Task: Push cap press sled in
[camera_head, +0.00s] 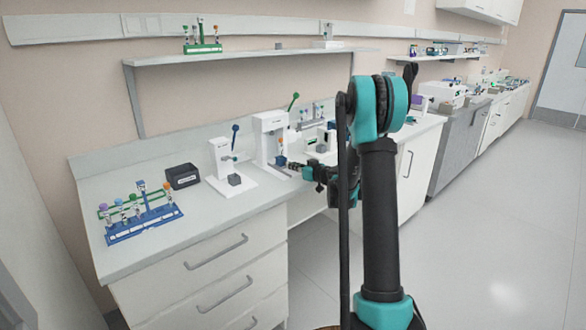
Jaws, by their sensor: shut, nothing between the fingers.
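Two white presses stand on the counter. One has a dark blue lever (221,155) and a white base plate with a small dark block (235,180) on it. The taller one behind it to the right has a green lever (270,125). A small blue block (281,160) shows low at its front. I cannot tell which is the cap press, and a sled is too small to make out. My gripper (294,167) is shut and empty, just right of the taller press's low front. Whether it touches the press is too small to tell.
A blue rack (145,226) with capped tubes and a green rack behind it stand at the left. A black box (182,176) sits between racks and presses. A wall shelf (245,56) hangs above. The counter's front strip is clear. My arm hides some of the counter at right.

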